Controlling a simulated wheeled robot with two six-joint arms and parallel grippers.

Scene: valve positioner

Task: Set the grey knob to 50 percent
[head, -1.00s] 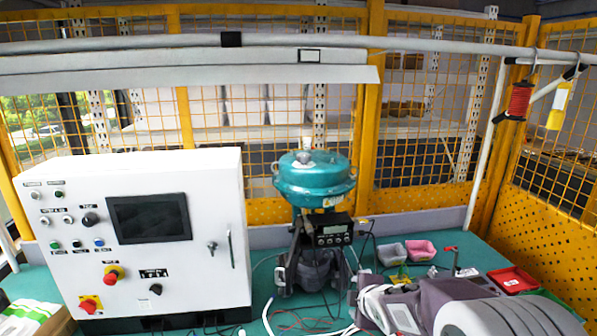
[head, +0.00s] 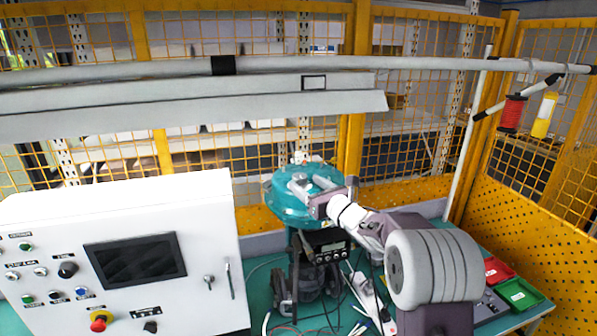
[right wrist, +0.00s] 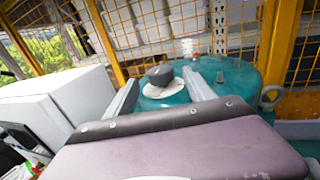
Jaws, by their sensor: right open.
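The grey knob (right wrist: 160,74) sits on a white dial disc (right wrist: 165,89) on top of the teal round valve actuator (right wrist: 240,80). My right gripper (right wrist: 160,80) is open, with one finger on each side of the knob and a gap to each. I cannot tell whether the fingertips are down at knob height. In the head view my right gripper (head: 307,185) reaches over the top of the actuator (head: 284,203) from the right, and the knob (head: 300,177) shows small near its fingers. The dial's marks are too small to read. My left gripper is not in view.
A white control cabinet (head: 205,215) with a screen and buttons stands left of the actuator. A small black display unit (head: 328,248) is below it. Red (head: 497,270) and green (head: 520,294) trays lie at the right. Yellow mesh fencing (head: 415,165) closes the back.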

